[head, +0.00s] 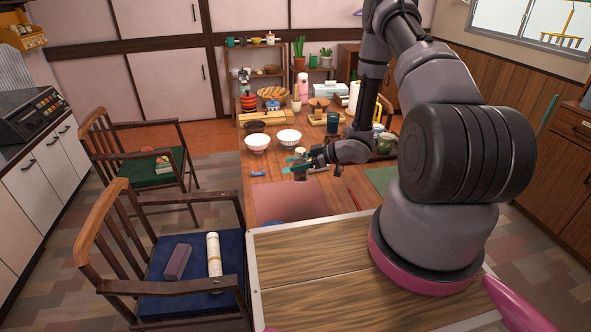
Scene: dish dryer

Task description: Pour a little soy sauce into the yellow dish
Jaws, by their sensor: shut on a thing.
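My gripper (299,167) is low over the near part of the dining table (252,141), pointing left. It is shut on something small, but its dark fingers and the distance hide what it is. Teal patches show at the fingers. A small cream cup or dish (300,152) stands just behind the gripper; I cannot tell whether it is the yellow dish. I cannot make out a soy sauce bottle for certain.
A pink-patterned bowl (257,143) and a white bowl (288,139) stand behind the gripper. A small blue object (258,173) lies to its left. A pink mat (287,200) covers the near table. Crowded dishes fill the back; chairs (165,270) stand left.

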